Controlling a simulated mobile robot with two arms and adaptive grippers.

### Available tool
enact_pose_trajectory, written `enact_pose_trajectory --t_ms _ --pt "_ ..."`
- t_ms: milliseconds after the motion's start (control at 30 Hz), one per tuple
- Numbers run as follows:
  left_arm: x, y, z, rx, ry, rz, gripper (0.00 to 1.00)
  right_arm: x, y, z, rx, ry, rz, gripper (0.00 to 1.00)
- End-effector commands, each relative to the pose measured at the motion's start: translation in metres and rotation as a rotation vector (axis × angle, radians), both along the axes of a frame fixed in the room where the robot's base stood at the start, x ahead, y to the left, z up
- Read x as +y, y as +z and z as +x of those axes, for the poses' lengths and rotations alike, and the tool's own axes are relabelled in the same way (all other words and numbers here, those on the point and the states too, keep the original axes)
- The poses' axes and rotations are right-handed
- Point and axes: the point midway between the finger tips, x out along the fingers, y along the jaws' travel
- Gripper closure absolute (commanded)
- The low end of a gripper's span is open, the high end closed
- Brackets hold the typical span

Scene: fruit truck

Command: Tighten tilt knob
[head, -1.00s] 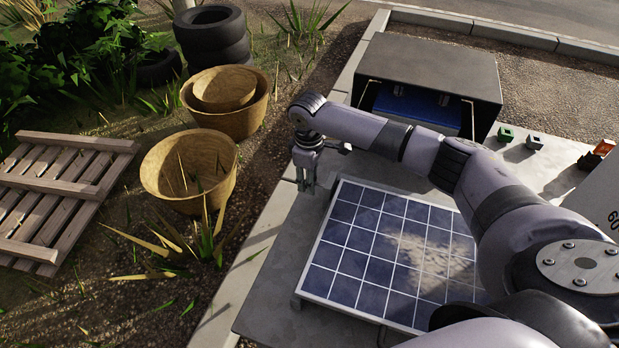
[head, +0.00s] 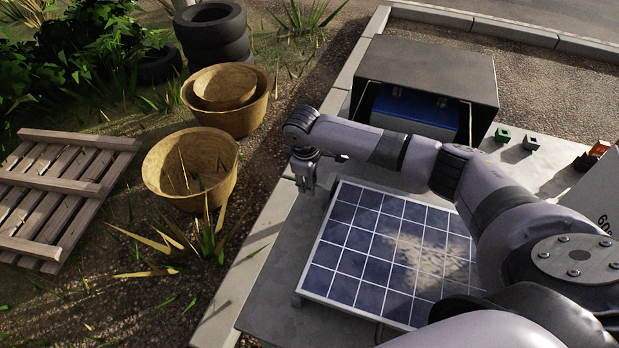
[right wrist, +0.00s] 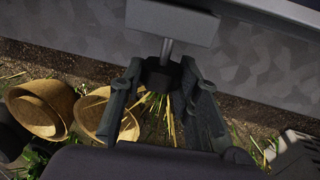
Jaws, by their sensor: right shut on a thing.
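The tilt knob (right wrist: 162,76) is a dark knob on a short metal shaft under a grey block (right wrist: 172,22) in the right wrist view. My right gripper (right wrist: 161,92) is shut on the knob, with one finger on each side of it. In the head view my right gripper (head: 307,180) points down beside the upper left corner of the blue solar panel (head: 375,250). The knob is too small to make out there. My left gripper is in no view.
A dark open-fronted box (head: 425,68) with a blue battery (head: 415,107) stands behind the panel. Small coloured blocks (head: 502,135) lie to its right. Woven baskets (head: 190,170), a wooden pallet (head: 60,190) and tires (head: 212,35) are on the ground at left.

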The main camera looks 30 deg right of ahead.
Motion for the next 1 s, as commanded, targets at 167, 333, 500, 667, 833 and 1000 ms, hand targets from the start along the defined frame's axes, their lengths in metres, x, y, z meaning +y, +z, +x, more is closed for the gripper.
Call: enact_pose_trajectory --t_ms 167,333,500,667,833,1000 --pt "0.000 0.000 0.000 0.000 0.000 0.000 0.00 0.000 0.000 0.000 0.001 -0.001 0.001 0.61" --pt "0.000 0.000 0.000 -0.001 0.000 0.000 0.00 0.000 0.000 0.000 0.000 0.000 0.001 0.50" --pt "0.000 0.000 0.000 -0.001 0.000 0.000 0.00 0.000 0.000 0.000 0.000 0.000 0.001 0.50" --pt "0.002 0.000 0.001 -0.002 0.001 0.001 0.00 0.001 0.002 0.000 -0.001 0.000 0.002 0.50" --pt "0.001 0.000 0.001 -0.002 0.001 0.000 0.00 0.003 0.022 -0.001 -0.004 0.001 0.003 0.50" --pt "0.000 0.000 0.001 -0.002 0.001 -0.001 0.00 0.008 0.058 -0.005 -0.004 0.002 0.004 0.50"
